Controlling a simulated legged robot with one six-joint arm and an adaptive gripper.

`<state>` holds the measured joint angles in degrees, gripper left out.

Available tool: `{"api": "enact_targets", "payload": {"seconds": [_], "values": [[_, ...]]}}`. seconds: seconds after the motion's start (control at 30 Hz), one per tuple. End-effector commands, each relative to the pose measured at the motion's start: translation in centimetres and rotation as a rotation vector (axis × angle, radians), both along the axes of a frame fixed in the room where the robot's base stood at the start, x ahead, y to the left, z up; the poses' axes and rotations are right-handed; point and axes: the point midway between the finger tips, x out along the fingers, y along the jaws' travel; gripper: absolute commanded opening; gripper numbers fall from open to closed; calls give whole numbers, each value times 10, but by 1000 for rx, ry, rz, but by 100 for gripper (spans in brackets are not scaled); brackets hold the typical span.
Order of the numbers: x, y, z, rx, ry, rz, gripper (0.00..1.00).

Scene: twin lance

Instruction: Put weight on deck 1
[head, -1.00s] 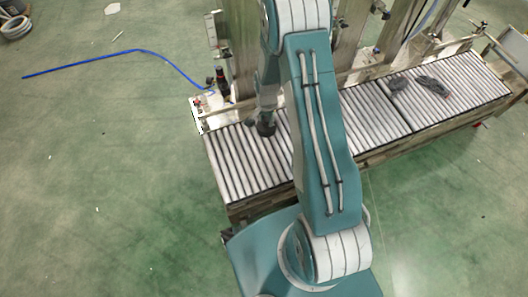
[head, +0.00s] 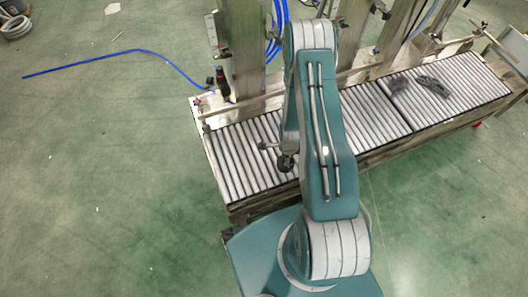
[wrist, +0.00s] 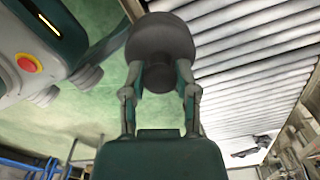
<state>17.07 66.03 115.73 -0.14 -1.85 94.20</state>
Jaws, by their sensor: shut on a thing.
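A dark grey rounded weight (wrist: 160,38) with a narrower stub facing me is held between the two fingers of my gripper (wrist: 160,82) in the wrist view. In the head view the weight (head: 286,162) shows as a dark blob at the end of my arm, over the front part of the left roller section (head: 230,160). It appears held above the rollers, but the exact gap cannot be told. My forearm hides part of the rollers. No label shows which section is deck 1.
The right roller section (head: 465,75) carries two dark objects, one lumpy (head: 398,85) and one longer (head: 433,86). Metal posts (head: 250,65) and a rail stand along the conveyor's back edge. A blue hose (head: 130,54) lies on the green floor, which is open at left.

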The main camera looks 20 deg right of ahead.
Motion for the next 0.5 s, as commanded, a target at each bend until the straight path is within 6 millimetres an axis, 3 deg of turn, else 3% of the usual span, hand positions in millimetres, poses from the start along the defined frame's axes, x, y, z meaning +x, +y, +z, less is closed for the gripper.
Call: {"api": "enact_targets", "payload": {"seconds": [0.17, 0.5], "values": [[2, 5, -6, -1, -2, -26, 0], [39, 52, -32, 0, -2, -22, 0]]}}
